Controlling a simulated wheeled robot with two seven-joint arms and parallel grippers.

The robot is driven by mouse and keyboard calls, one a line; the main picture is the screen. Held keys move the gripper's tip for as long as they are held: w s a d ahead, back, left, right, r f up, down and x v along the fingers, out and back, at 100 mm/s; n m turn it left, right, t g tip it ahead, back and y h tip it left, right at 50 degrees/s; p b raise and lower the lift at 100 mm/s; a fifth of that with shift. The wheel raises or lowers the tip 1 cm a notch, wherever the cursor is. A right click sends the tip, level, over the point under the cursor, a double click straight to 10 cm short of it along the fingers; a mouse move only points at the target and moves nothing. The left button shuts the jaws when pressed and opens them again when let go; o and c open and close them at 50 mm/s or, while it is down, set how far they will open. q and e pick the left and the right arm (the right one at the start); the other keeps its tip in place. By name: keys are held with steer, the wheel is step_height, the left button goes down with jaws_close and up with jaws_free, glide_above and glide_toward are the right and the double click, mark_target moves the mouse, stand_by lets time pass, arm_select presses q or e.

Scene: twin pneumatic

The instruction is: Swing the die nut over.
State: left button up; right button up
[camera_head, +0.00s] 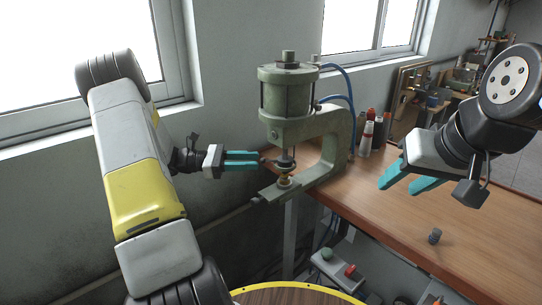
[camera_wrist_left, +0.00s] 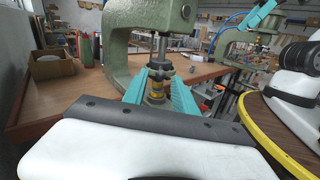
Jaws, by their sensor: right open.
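A green pneumatic press (camera_head: 288,92) stands at the bench's left end. A brass-coloured die piece (camera_head: 285,172) sits under its ram, above the press's lower arm; it also shows in the left wrist view (camera_wrist_left: 156,90). I cannot make out a separate die nut there. My left gripper (camera_head: 259,159) points at the die from the left, a little short of it. Its teal fingers are apart, and in the left wrist view (camera_wrist_left: 159,76) the die shows between them. My right gripper (camera_head: 396,186) is open and empty above the bench.
A small grey part (camera_head: 435,236) stands on the wooden bench (camera_head: 470,225). A control box (camera_head: 345,268) is below the bench. A round yellow-edged table (camera_head: 290,292) is at the front.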

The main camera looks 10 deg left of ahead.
arm_select(q)
steer(key=shift+x, duration=1.75)
steer(key=shift+c, duration=0.4)
jaws_close()
